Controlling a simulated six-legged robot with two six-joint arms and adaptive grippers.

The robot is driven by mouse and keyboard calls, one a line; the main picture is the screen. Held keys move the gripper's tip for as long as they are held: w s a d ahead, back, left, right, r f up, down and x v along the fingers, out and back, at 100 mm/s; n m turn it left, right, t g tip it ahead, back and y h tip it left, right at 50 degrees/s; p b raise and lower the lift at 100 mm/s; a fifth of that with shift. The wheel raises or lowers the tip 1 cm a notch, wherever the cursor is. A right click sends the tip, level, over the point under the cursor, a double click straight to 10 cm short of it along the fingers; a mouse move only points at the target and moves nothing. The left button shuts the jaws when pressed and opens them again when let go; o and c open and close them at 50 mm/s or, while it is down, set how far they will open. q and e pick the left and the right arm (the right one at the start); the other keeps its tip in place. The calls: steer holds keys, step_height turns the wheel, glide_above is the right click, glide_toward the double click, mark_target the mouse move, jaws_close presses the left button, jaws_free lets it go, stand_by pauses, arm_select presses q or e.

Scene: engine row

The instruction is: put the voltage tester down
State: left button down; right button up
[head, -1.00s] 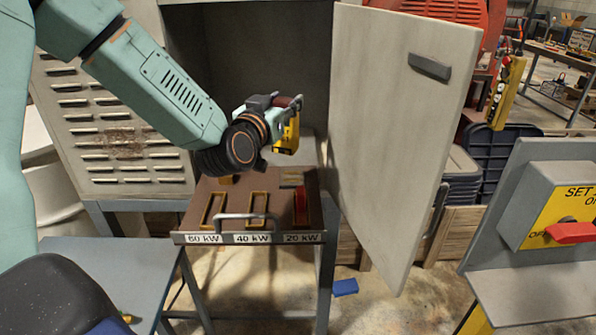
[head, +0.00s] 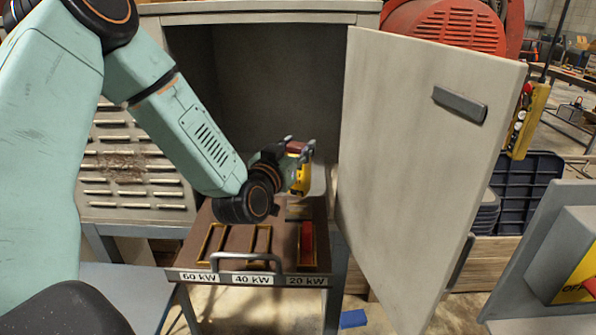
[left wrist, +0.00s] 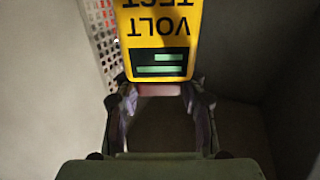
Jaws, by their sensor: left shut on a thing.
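The voltage tester (head: 302,179) is yellow with a dark red end and is held in my left gripper (head: 300,150), above the back right of the drawer at the open cabinet. In the left wrist view the voltage tester (left wrist: 160,32) shows "VOLT TEST" upside down and a dark display with green bars. The fingers of the left gripper (left wrist: 160,92) are shut on its reddish end. Whether the tester touches anything below cannot be told. My right gripper is not in view.
The brown pulled-out drawer (head: 232,237) has slots marked 60 kW, 40 kW and 20 kW; a red piece (head: 307,243) sits in the 20 kW slot. The open cabinet door (head: 420,170) stands close on the right. A grey-blue table (head: 125,290) is at lower left.

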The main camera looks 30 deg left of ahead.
mark_target(300, 167)
arm_select(q)
steer(key=shift+w+d+f, duration=0.15)
steer(key=shift+f, duration=0.25)
steer(key=f, duration=0.3)
steer(key=shift+d, duration=0.25)
steer(key=shift+a+f, duration=0.1)
steer(key=shift+f, duration=0.15)
steer(key=shift+a+f, duration=0.1)
steer(key=shift+a, duration=0.1)
steer(key=shift+d+f, duration=0.1)
steer(key=c, duration=1.1)
jaws_free()
steer(key=shift+d, duration=0.15)
steer(key=o, duration=0.3)
steer(key=shift+a, duration=0.2)
